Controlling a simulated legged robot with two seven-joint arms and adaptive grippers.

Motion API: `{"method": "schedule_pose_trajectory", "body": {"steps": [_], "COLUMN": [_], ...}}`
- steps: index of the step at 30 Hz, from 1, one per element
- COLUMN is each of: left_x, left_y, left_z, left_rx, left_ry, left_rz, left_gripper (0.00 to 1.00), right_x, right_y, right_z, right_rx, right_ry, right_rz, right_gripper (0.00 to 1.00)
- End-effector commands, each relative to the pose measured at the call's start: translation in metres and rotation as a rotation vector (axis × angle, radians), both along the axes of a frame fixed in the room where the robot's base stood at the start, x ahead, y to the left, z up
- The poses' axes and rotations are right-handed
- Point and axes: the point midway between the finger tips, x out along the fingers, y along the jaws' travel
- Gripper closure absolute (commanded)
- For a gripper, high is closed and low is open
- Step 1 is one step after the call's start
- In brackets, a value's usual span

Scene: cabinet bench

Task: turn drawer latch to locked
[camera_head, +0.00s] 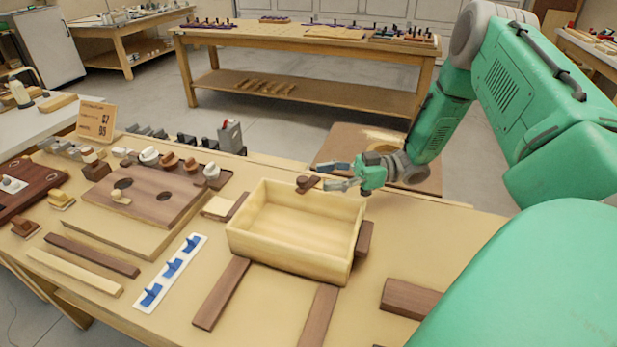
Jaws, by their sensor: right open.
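A pale wooden open box, the drawer (243,243), sits on the bench and is empty inside. A small dark brown latch (308,184) sits at its far rim, toward the right corner. My right gripper (325,175) comes in from the right. It is open, with its two fingers pointing left at the latch. The fingertips are close to the latch, but I cannot tell whether they touch it. How the latch is turned is too small to read. My left gripper is not in view.
Dark wooden strips (221,292) lie at the drawer's near side. A white strip with blue switches (171,272) lies to the left. A brown board with holes (150,190) and several small knobs stand further left. A dark block (408,298) lies right; bench between is bare.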

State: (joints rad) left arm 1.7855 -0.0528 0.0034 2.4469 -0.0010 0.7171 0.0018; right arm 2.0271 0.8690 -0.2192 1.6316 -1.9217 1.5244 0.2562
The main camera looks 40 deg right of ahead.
Motion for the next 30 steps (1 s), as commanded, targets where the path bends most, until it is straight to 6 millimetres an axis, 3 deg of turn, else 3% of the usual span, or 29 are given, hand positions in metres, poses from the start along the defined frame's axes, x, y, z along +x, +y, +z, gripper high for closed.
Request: {"method": "schedule_pose_trajectory", "body": {"steps": [3, 9, 22, 26, 30], "left_x": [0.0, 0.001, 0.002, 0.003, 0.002], "left_y": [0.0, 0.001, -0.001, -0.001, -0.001], "left_z": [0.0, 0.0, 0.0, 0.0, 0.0], "left_rx": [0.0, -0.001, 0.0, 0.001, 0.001], "left_ry": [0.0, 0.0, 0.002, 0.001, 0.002], "left_rz": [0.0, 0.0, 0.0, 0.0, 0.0], "left_gripper": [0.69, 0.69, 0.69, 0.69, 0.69], "right_x": [-0.013, -0.029, -0.034, -0.023, 0.017], "right_y": [-0.023, -0.047, -0.054, -0.056, -0.065], "right_z": [0.0, 0.0, 0.0, 0.006, 0.031], "right_rx": [-0.002, -0.001, -0.001, 0.015, 0.084], "right_ry": [-0.001, -0.002, -0.001, -0.012, -0.05], "right_rz": [-0.003, -0.001, 0.0, -0.037, -0.19], "right_gripper": [0.54, 0.54, 0.54, 0.54, 0.54]}}
